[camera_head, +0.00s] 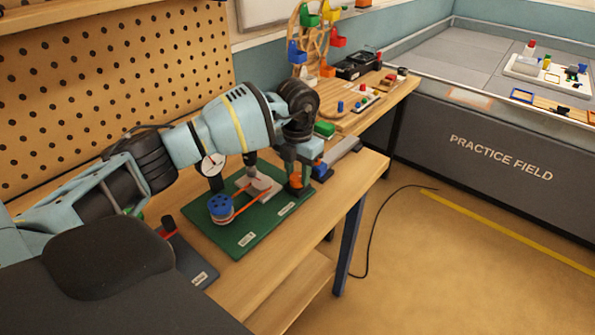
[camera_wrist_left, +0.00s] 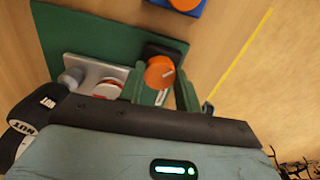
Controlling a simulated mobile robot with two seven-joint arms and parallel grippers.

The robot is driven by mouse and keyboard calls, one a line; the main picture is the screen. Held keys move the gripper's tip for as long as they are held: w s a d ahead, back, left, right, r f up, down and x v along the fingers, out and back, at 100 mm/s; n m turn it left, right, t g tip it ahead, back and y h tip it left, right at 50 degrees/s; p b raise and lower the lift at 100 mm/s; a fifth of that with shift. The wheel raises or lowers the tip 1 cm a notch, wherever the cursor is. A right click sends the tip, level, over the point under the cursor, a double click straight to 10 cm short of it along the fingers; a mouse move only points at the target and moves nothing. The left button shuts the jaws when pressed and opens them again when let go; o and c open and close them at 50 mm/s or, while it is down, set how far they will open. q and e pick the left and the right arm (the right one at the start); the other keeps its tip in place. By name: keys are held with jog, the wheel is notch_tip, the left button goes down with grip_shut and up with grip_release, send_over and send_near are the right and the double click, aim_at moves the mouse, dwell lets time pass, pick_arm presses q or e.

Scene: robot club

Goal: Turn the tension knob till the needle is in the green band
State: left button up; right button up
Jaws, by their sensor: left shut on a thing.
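The orange tension knob (camera_head: 295,181) sits at the far right end of the green board (camera_head: 255,230). My left gripper (camera_head: 296,172) reaches down over it from above. In the left wrist view the knob's round orange top (camera_wrist_left: 160,72), with a pale mark, shows between the fingers of my left gripper (camera_wrist_left: 161,90), which is shut on it. A white round dial (camera_head: 212,166) stands at the board's far left; its needle and green band are too small to read. A blue pulley (camera_head: 221,206) with a red belt (camera_head: 243,194) sits on the board. My right gripper is out of view.
A blue block (camera_head: 319,170) with an orange top stands close beyond the board. A red-handled device (camera_head: 170,226) lies at the near left. The wooden table (camera_head: 300,236) is clear along its right edge. Coloured parts and a wooden wheel stand farther back.

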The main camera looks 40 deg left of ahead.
aim_at(298, 176)
pick_arm(q)
jog(key=shift+m, duration=2.7)
jog(key=o, duration=1)
jog(key=shift+c, duration=0.2)
jog(key=shift+r, duration=3.95)
